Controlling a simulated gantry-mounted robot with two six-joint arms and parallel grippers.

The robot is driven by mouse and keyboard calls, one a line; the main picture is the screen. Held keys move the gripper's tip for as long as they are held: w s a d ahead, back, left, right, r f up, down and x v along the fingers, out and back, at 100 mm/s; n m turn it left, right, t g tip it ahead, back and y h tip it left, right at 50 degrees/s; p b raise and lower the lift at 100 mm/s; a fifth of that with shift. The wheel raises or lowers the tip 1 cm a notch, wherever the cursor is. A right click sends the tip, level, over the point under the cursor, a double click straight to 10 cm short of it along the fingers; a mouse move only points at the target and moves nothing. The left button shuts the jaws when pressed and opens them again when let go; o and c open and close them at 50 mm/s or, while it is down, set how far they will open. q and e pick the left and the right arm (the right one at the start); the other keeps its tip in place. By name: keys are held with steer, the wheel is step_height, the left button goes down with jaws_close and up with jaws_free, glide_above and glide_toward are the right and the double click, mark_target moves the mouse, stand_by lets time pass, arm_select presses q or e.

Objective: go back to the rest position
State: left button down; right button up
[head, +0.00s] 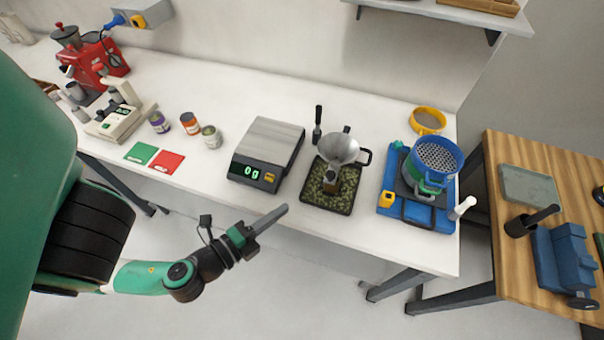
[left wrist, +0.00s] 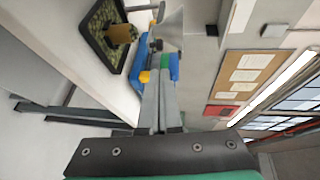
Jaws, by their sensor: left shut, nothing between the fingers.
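My left gripper (head: 271,219) is shut and empty. It hangs in the air in front of the table's front edge, below the scale in the head view. Its closed fingers also show in the left wrist view (left wrist: 160,105). My right gripper is not in either view.
The white table (head: 240,95) holds a scale (head: 265,154) reading 0 g, a tray with a metal funnel (head: 338,148), a blue sieve device (head: 437,158), several small jars and a red machine (head: 95,58). A wooden table (head: 487,160) stands at right. The floor in front is clear.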

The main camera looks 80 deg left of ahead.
arm_select(q)
steer(key=shift+w, duration=0.1)
steer(key=w+d+r+n+t+y, duration=0.1)
steer(key=w+r+n+t, duration=0.1)
steer(key=w+r+n, duration=0.5)
steer(key=w+r+n+t+y, duration=0.15)
steer(key=w+r, duration=0.35)
steer(key=r, duration=0.6)
steer(key=w+d+r+n+t+y, duration=0.1)
steer(key=w+r+n+t, duration=0.15)
steer(key=w+r, duration=0.5)
steer(key=s+d+r+n+t+h, duration=0.1)
steer(key=d+r+n+t+h, duration=0.15)
steer(key=r, duration=0.95)
steer(key=s+d+r+n+t+h, duration=0.1)
steer(key=d+r+t+h, duration=0.2)
steer(key=r, duration=0.9)
steer(key=d+m+t+h, duration=0.2)
steer(key=d+m+h, duration=0.25)
steer(key=h, duration=0.35)
step_height(320, 180, up, 26)
steer(key=n+p, duration=0.1)
steer(key=p, duration=2.5)
steer(key=shift+w+d+r, duration=0.15)
steer(key=shift+w+r, duration=0.1)
steer(key=shift+w, duration=0.1)
